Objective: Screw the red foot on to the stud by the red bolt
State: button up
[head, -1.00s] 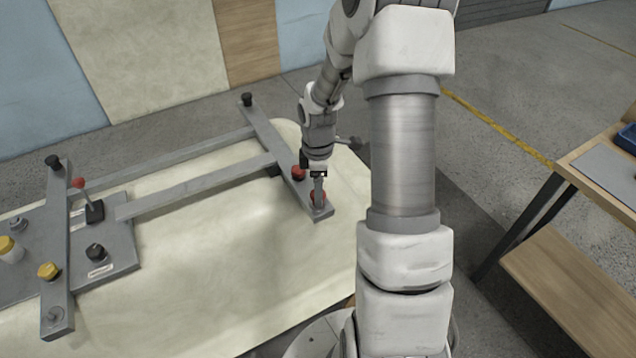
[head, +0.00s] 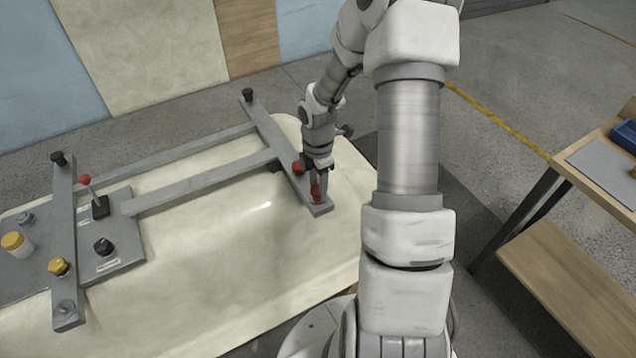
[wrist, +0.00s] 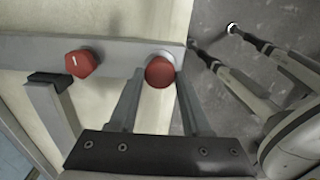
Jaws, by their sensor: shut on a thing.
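The red foot (head: 315,190) is at the near right end of the grey crossbar (head: 270,137). In the wrist view the round foot (wrist: 160,72) is between my two fingers, over a pale round piece at the bar's end. My gripper (head: 319,188) points down and is shut on the foot. The stud is hidden under the foot, and I cannot tell how far down the foot sits. The red bolt (head: 298,167) is in the bar a little farther back, beside my gripper; its hex head (wrist: 80,63) shows left of the foot in the wrist view.
The bar lies across the pale tub shell (head: 230,270). Two long rails run left to a second crossbar (head: 64,240) with a yellow knob (head: 59,267). A plate there carries a red-tipped lever (head: 85,180) and black knob (head: 104,246). A wooden bench (head: 575,290) stands right.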

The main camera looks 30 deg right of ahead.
grip_shut()
jog(key=m+b, duration=0.1)
jog(key=m, duration=0.3)
jog(key=shift+f+m, duration=0.1)
jog(key=shift+m, duration=0.2)
jog(key=m+b, duration=0.2)
jog(key=m, duration=0.3)
jog(key=shift+m, duration=0.3)
jog(key=o, duration=1.1)
grip_release()
notch_tip(320, 180, up, 18)
jog(key=shift+f+p, duration=0.15)
jog(key=shift+p, duration=0.9)
